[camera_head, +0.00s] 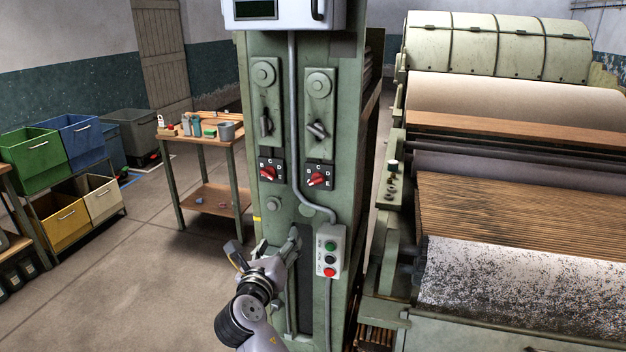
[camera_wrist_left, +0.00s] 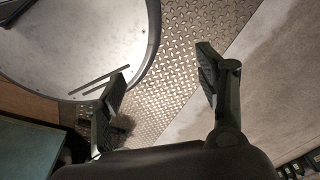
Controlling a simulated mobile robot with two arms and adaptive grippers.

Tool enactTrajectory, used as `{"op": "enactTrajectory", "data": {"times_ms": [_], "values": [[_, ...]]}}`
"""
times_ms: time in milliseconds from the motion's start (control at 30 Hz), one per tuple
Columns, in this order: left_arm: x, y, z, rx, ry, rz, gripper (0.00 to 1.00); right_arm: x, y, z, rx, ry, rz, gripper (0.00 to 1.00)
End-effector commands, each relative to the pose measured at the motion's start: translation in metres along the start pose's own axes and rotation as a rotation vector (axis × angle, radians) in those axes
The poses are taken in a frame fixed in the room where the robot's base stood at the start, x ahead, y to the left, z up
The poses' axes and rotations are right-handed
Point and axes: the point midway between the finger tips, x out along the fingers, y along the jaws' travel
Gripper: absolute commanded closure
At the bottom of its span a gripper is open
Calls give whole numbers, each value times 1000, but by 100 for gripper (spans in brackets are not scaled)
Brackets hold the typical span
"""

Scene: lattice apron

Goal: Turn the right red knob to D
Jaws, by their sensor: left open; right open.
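The right red knob (camera_head: 317,178) sits on a dark dial plate with white letters, on the front of the green machine column (camera_head: 293,205). It looks tilted; the letter it points at is too small to tell. A matching left red knob (camera_head: 267,173) is beside it. My right gripper (camera_head: 265,247) is below both knobs, in front of the column's lower part, with its fingers spread and nothing seen between them. It is apart from the right knob. My left gripper (camera_wrist_left: 158,84) is open and empty in the left wrist view, above the floor, away from the knobs.
A button box (camera_head: 330,252) with green, black and red buttons is right of my right gripper. A grey conduit (camera_head: 294,120) runs down between the dials. Dark levers (camera_head: 317,130) stick out above them. A wooden table (camera_head: 203,142) stands left; the carding machine (camera_head: 510,200) stands right.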

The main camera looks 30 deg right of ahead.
Motion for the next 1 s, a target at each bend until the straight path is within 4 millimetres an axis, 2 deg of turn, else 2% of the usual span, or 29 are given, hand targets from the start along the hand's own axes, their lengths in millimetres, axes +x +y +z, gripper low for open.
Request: {"op": "enactTrajectory", "data": {"times_ms": [33,100,233,367,1000], "values": [[-2,0,2,0,-3,0,35,-4,-18,23,-39,-22,-46,43],[-2,-1,4,1,-6,-1,35,-8,-37,41,-92,-36,-97,43],[-4,-1,8,1,-13,-2,35,-11,-55,56,-143,-43,-145,43],[-8,-2,11,2,-18,-2,35,1,-59,60,-154,-43,-154,43],[-36,-4,8,1,-18,-4,35,131,-77,66,-151,-41,-150,43]]}}
